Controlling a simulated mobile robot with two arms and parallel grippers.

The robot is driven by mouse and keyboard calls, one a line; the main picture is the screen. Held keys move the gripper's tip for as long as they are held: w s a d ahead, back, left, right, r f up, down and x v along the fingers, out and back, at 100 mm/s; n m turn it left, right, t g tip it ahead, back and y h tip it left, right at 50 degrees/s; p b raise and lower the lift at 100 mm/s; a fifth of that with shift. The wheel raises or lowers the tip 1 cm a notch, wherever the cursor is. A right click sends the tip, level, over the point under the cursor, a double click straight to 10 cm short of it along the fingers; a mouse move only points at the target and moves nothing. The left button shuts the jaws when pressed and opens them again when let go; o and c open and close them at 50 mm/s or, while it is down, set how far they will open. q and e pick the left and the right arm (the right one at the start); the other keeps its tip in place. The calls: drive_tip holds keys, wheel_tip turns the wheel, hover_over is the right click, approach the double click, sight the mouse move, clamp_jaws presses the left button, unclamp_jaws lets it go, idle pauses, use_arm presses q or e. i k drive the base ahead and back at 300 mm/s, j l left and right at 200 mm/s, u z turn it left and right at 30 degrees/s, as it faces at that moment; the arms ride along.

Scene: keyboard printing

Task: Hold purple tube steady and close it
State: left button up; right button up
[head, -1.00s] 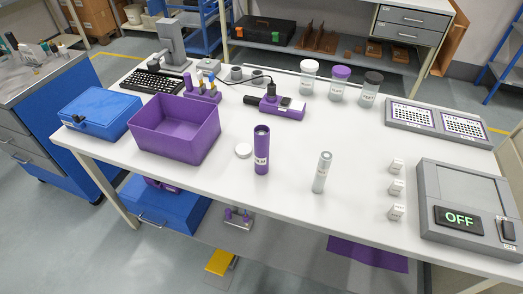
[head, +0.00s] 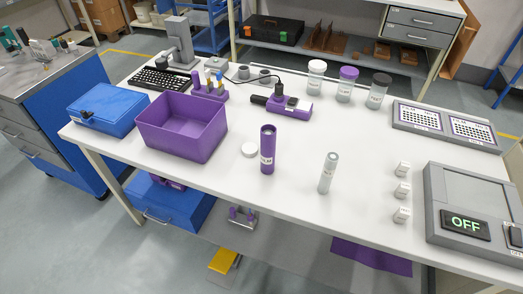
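The purple tube (head: 267,150) stands upright on the white table, left of the table's middle front, with a pale label on its side. Its top looks open and dark inside. A slimmer grey-white tube (head: 328,172) stands upright to the right of the purple tube. Neither of my grippers is in the head view.
An open purple bin (head: 180,143) and a blue box (head: 103,107) stand to the left. Lidded jars (head: 346,86) stand behind. The table (head: 300,215) is bare around both tubes.

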sight(268, 142)
drive_tip(key=z, duration=1.65)
drive_tip(key=k+j, duration=0.3)
drive_tip(key=j, duration=0.15)
drive_tip(key=k+j, duration=0.65)
drive_tip(key=j, duration=0.2)
